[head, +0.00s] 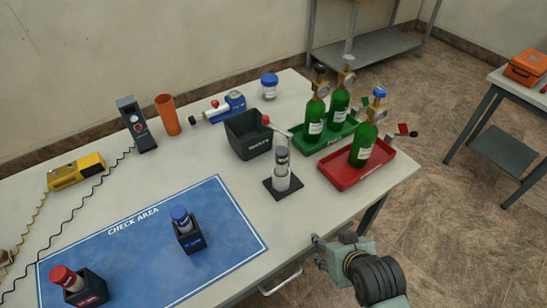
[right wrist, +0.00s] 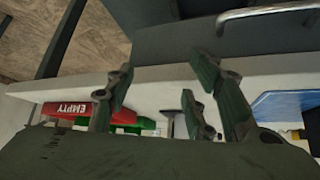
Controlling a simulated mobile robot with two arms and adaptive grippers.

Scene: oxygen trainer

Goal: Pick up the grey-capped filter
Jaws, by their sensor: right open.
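In the head view, a pale filter with a grey cap (head: 282,155) stands upright in a fixture with a square black base (head: 283,189), near the middle of the table. A lever with a red ball reaches toward its top from the left. My right gripper (head: 319,242) is at the table's front edge, below and to the right of the filter, apart from it. In the right wrist view it is open and empty (right wrist: 162,80), with the table edge beyond the fingers. The filter cannot be made out clearly there. My left gripper is not in view.
A black bin (head: 240,144) stands behind the filter's fixture. A red tray (head: 382,172) and a green tray (head: 312,148) hold green cylinders to the right. The blue check area (head: 130,263) holds a blue-capped and a red-capped item in black holders.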

